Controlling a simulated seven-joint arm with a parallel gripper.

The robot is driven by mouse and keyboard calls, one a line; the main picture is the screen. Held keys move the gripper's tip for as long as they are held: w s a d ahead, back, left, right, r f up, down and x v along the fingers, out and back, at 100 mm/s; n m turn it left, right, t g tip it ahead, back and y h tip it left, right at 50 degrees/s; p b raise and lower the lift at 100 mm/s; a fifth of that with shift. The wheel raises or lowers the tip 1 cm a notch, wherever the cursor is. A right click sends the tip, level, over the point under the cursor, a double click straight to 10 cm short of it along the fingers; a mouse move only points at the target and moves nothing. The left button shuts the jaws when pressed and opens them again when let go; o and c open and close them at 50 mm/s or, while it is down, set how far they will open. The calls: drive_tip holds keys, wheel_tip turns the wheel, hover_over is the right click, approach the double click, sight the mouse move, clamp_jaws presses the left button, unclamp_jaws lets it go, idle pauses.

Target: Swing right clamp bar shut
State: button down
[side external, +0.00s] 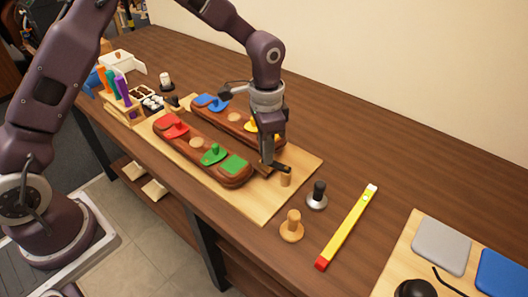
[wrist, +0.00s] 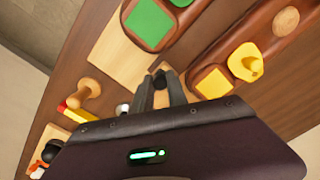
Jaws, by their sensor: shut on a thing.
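My gripper (side external: 268,158) is at the right end of the light wooden board (side external: 257,206), between the right ends of two brown curved pieces. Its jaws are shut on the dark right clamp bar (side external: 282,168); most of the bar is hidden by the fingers. A short wooden post (side external: 286,180) stands by the bar's outer end. In the wrist view my fingertips (wrist: 161,88) are close around a dark rounded part. The front brown piece (side external: 239,179) carries red and green pads; the rear one (side external: 235,119) carries blue and yellow pads.
Right of the board stand a wooden knob (side external: 292,228) and a black-handled metal stamp (side external: 317,196). A yellow level (side external: 347,228) lies beyond them. A tool rack (side external: 125,100) is at the left. Grey (side external: 441,245) and blue pads lie at lower right.

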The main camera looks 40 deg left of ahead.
drive_tip(key=shift+w+m, duration=0.45)
drive_tip(key=shift+m, duration=0.55)
drive_tip(key=shift+w, duration=0.1)
drive_tip(key=c, duration=1.3)
unclamp_jaws()
wheel_tip(320, 180, up, 7)
drive_tip(key=shift+r, duration=0.1)
